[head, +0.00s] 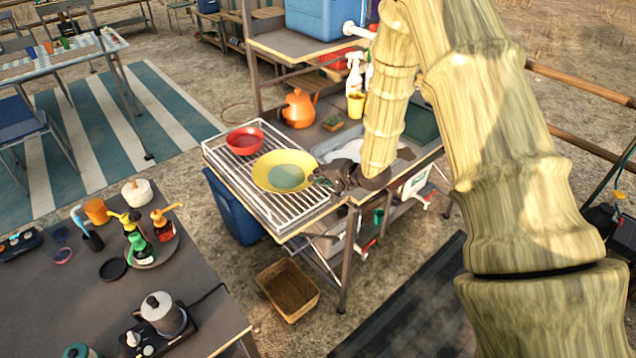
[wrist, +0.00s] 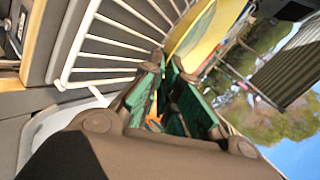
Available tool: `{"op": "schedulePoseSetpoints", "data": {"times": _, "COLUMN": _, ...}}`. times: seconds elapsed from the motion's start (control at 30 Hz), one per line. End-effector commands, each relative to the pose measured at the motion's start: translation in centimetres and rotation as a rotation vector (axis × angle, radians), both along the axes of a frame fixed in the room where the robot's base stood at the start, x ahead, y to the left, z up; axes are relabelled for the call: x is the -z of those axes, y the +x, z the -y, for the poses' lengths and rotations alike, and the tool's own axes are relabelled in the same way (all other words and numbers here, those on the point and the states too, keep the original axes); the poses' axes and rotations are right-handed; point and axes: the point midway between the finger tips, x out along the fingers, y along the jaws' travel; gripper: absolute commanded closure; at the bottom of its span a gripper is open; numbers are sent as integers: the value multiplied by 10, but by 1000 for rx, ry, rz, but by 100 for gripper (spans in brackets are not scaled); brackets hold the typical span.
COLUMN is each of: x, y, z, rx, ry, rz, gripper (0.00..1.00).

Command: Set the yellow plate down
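The yellow plate (head: 267,174), with a grey-green centre, is over the white wire rack (head: 222,161) on the washing-up stand, to the right of a red bowl (head: 245,139). My gripper (head: 322,179) is at the plate's right rim. In the wrist view my gripper's green-padded fingers (wrist: 170,75) are close together, with the yellow plate (wrist: 190,30) rim running in between their tips. The plate looks roughly level. I cannot tell whether its underside touches the rack wires.
An orange kettle (head: 298,108) stands behind the rack. A yellow cup (head: 356,104) and spray bottle (head: 353,76) are near a basin (head: 338,149) under my arm. A dark table (head: 60,300) with bottles is at lower left. Free wires show at the rack's front.

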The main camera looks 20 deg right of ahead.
Motion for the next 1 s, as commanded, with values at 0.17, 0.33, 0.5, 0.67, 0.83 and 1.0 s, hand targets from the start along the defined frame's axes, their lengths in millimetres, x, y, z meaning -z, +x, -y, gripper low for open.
{"op": "schedulePoseSetpoints", "data": {"times": 0.17, "x": 17, "y": 0, "z": 0, "rx": -1, "ry": -2, "rz": -2, "gripper": 100}}
{"op": "schedulePoseSetpoints", "data": {"times": 0.33, "x": 29, "y": 0, "z": 0, "rx": 0, "ry": -1, "rz": -1, "gripper": 100}}
{"op": "schedulePoseSetpoints", "data": {"times": 0.5, "x": 32, "y": 0, "z": 0, "rx": 0, "ry": 0, "rz": 0, "gripper": 100}}
{"op": "schedulePoseSetpoints", "data": {"times": 0.67, "x": 32, "y": 0, "z": 0, "rx": 0, "ry": 0, "rz": 0, "gripper": 100}}
{"op": "schedulePoseSetpoints", "data": {"times": 0.83, "x": 33, "y": 0, "z": 0, "rx": 0, "ry": -1, "rz": -1, "gripper": 86}}
{"op": "schedulePoseSetpoints", "data": {"times": 1.0, "x": 33, "y": 0, "z": 0, "rx": 0, "ry": -1, "rz": -1, "gripper": 86}}
